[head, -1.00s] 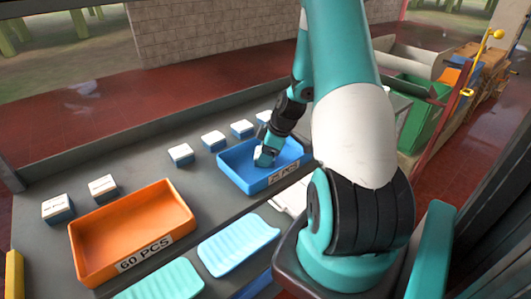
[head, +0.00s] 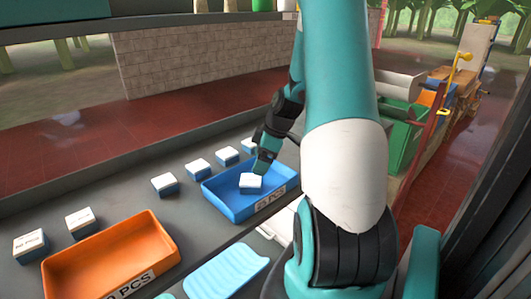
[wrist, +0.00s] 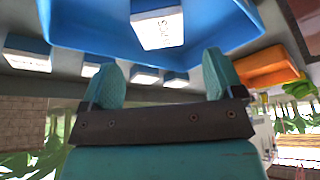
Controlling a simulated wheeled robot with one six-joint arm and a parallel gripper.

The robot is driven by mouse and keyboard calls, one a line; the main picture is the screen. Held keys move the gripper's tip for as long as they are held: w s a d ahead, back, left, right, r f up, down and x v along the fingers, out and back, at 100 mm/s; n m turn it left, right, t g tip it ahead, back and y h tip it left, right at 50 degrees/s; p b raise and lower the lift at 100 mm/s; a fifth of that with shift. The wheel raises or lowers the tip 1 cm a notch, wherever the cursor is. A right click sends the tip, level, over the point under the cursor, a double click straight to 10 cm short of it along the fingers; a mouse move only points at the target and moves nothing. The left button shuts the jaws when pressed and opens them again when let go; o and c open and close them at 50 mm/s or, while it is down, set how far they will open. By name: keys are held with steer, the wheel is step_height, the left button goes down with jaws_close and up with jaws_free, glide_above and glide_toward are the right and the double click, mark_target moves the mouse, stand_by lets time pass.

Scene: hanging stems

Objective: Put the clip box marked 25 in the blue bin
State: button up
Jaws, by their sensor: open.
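A white-topped clip box with blue sides (head: 250,184) lies inside the blue bin (head: 233,216), near its front wall. It also shows in the wrist view (wrist: 157,29), with dark print on its top that I cannot read for sure. The bin's front label appears to read 25 PCS. My gripper (head: 262,167) is just behind and above the box, over the bin. In the wrist view my gripper (wrist: 162,80) has its two fingers wide apart with nothing between them, and the box is beyond the fingertips.
Several more clip boxes stand in a row behind the bins, such as one left of the blue bin (head: 164,185) and one at far left (head: 30,247). An orange bin (head: 165,245) is at front left. A light blue ribbed tray (head: 226,271) lies in front.

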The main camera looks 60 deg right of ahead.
steer(key=w+a+r+g+y, duration=0.1)
steer(key=a+r, duration=0.4)
steer(key=a, duration=0.5)
steer(key=w+a+r, duration=0.1)
steer(key=a+r, duration=0.4)
steer(key=a, duration=0.6)
steer(key=s+a+r+g, duration=0.1)
steer(key=s+a+r, duration=0.1)
steer(key=s+a, duration=0.5)
steer(key=s+a+r+g+y, duration=0.1)
steer(key=s+a+r, duration=0.1)
steer(key=s+a, duration=0.5)
steer(key=a, duration=0.5)
steer(key=shift+s+n+g, duration=0.3)
steer(key=shift+g, duration=0.1)
